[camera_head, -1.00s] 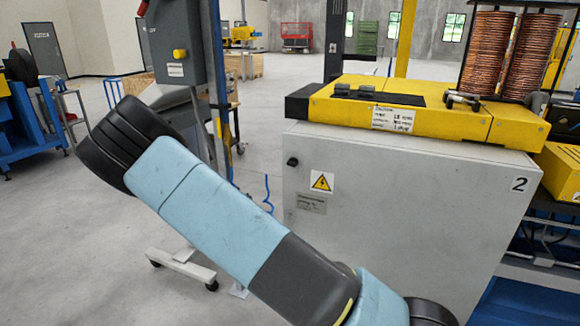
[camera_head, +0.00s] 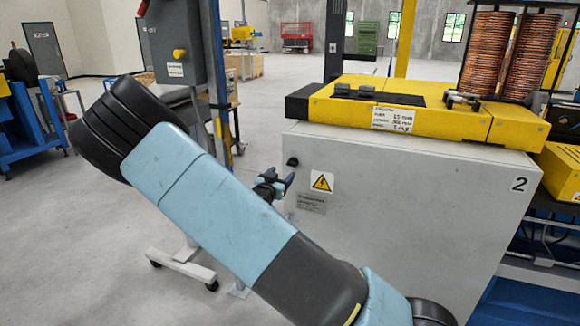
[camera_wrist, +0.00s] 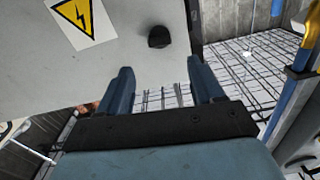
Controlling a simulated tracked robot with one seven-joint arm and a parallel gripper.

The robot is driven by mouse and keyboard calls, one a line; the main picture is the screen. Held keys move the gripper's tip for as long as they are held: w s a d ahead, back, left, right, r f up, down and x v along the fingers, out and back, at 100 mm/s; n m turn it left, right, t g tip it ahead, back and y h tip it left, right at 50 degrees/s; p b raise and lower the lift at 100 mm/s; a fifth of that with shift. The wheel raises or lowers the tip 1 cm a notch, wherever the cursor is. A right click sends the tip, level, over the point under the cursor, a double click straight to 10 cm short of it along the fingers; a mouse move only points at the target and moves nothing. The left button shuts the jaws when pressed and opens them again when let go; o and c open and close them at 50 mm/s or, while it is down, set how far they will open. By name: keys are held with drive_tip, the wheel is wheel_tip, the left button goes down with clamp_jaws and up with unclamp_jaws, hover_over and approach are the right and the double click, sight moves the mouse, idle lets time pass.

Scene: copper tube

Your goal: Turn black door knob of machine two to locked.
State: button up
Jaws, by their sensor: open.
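Machine two is a light grey cabinet (camera_head: 430,215) with a "2" at its upper right corner. Its small black door knob (camera_head: 292,161) is at the upper left of the door, beside a yellow warning sticker (camera_head: 321,181). My gripper (camera_head: 286,183) shows beyond my arm, just left of the door and slightly below the knob. In the wrist view, the gripper (camera_wrist: 157,72) has its two blue fingers apart with nothing between them. The black knob (camera_wrist: 159,38) lies ahead of the gap between the fingertips, not touched. Which way the knob is turned is too small to tell.
A yellow unit (camera_head: 420,115) sits on top of the cabinet, with copper coils (camera_head: 505,55) behind it. A grey control box on a blue post (camera_head: 215,80) stands left of the cabinet on a wheeled foot. Floor at left is open.

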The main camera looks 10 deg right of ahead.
sight(291, 164)
drive_tip(key=x, duration=0.9)
drive_tip(key=shift+c, duration=0.4)
drive_tip(key=shift+a, duration=0.1)
drive_tip(key=c, duration=1)
drive_tip(key=shift+n, duration=0.6)
drive_tip(key=o, duration=1.1)
drive_tip(key=shift+s+a, duration=0.1)
drive_tip(key=shift+s, duration=0.05)
drive_tip(key=v, duration=1.3)
drive_tip(key=shift+s+a+f, duration=0.1)
drive_tip(key=shift+s, duration=0.1)
